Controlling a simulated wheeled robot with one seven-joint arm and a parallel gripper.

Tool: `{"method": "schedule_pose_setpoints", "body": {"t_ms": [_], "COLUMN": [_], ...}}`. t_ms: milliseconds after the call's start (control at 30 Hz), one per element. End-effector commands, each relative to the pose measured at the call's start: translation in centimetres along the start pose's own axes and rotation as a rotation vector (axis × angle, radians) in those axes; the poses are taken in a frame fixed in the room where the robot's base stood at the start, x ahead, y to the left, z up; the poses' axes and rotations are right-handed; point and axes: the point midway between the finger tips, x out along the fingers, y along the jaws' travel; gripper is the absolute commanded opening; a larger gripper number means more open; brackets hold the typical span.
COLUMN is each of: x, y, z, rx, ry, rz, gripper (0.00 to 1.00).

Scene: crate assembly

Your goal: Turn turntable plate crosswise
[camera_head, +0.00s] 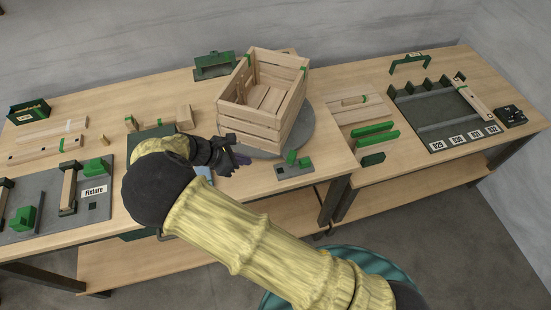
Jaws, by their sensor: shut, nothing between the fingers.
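The turntable plate (303,134) is a grey round disc on the table, mostly covered by a wooden slatted crate (258,123). The crate stands upright on it, turned at an angle to the table edge, with small green pieces on its rim. My gripper (238,159) is at the front left of the plate, low beside the crate's lower left corner. It is dark and shut with nothing in it. I cannot tell whether its fingertips touch the plate or the crate. My arm covers part of the table in front.
A grey block with green parts (294,166) sits right in front of the plate. A fixture board (50,204) lies at left. Wooden slats and green bars (375,130) lie at right, beside a dark slotted tray (437,107). A green holder (214,66) stands behind.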

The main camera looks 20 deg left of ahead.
Motion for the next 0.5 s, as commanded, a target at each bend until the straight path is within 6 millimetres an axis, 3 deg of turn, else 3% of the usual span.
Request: {"method": "schedule_pose_setpoints", "body": {"t_ms": [233,500], "x": [1.5,5.9], "y": [-0.1,-0.1], "z": [0.2,0.3], "rx": [0.001,0.001], "ry": [-0.001,-0.002], "rz": [-0.005,-0.005], "gripper": [0.0,0.0]}}
